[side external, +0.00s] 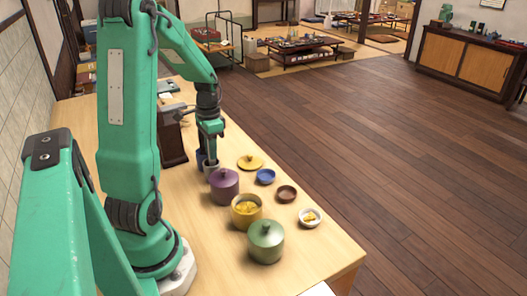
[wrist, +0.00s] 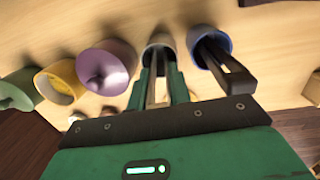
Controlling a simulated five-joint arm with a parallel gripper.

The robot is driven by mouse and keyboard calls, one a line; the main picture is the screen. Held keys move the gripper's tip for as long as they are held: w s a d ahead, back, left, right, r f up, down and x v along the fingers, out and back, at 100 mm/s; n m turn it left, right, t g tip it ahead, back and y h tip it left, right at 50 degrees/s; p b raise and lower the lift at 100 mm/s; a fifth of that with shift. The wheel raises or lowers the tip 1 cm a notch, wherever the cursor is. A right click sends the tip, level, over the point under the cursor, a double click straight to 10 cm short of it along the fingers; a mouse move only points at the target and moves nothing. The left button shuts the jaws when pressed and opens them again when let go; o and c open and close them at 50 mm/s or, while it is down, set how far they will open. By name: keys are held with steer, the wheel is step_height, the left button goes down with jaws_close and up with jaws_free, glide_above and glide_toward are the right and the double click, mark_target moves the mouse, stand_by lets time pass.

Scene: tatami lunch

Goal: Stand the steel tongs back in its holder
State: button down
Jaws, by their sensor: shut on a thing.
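My gripper (wrist: 160,72) is shut on the steel tongs (wrist: 156,88), which show as a narrow metal shape between its fingers in the wrist view. The tongs point toward the mouth of a pale grey cup (wrist: 159,40), which also stands below my gripper in the side view (side external: 211,167). I cannot tell how far the tongs' end is inside it. Beside it is a blue cup (wrist: 229,43) with a dark utensil (wrist: 228,68) standing in it. The blue cup is partly hidden in the side view (side external: 201,155). No label marks which cup is the holder.
A purple lidded pot (side external: 225,187) stands close to the grey cup. An open yellow pot (side external: 247,222) and green lidded pot (side external: 265,244) follow. A yellow lid (side external: 250,162) and small bowls (side external: 287,194) lie rightward. A dark wooden box (side external: 173,142) stands left of my gripper.

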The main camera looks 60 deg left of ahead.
steer(key=shift+f, duration=0.5)
stand_by(0.3)
steer(key=c, duration=0.6)
jaws_free()
steer(key=shift+c, duration=0.2)
steer(key=shift+r, duration=0.15)
steer(key=shift+r, duration=3.4)
